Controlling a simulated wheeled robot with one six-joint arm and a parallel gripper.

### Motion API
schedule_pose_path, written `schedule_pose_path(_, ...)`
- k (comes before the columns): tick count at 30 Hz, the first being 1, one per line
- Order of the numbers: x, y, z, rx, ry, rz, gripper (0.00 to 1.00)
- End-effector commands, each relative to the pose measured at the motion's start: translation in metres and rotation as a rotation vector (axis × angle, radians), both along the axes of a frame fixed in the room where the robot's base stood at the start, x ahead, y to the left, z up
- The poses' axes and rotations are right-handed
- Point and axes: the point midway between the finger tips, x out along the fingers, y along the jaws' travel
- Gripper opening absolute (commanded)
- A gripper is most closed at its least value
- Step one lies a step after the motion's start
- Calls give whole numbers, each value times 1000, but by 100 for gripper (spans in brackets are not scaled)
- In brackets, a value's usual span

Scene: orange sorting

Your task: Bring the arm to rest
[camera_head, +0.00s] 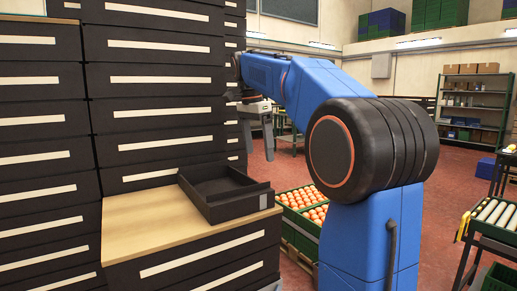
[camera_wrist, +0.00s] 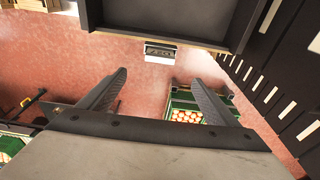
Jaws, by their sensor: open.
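My blue arm (camera_head: 362,150) is bent at the right of the head view, with its wrist reaching toward the dark drawer stacks. My gripper (camera_head: 268,143) hangs beside the stacks, fingers downward, above and right of a black open tray (camera_head: 222,190). I see nothing held. A dark tray (camera_wrist: 165,38) with a small label plate shows at the top of the wrist view, apart from the fingertips.
The black tray rests on a wooden top (camera_head: 140,222) over a lower stack of drawers. Tall drawer stacks (camera_head: 155,90) stand close at left. Green crates of oranges (camera_head: 303,207) stand on the floor behind my arm. A roller conveyor (camera_head: 492,212) is at right. Red floor between is open.

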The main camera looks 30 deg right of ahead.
Motion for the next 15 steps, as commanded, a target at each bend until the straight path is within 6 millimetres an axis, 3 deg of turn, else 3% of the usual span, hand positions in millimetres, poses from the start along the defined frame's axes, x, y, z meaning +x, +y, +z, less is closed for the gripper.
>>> schedule_pose_path(15,1,0,38,-1,-2,0,84)
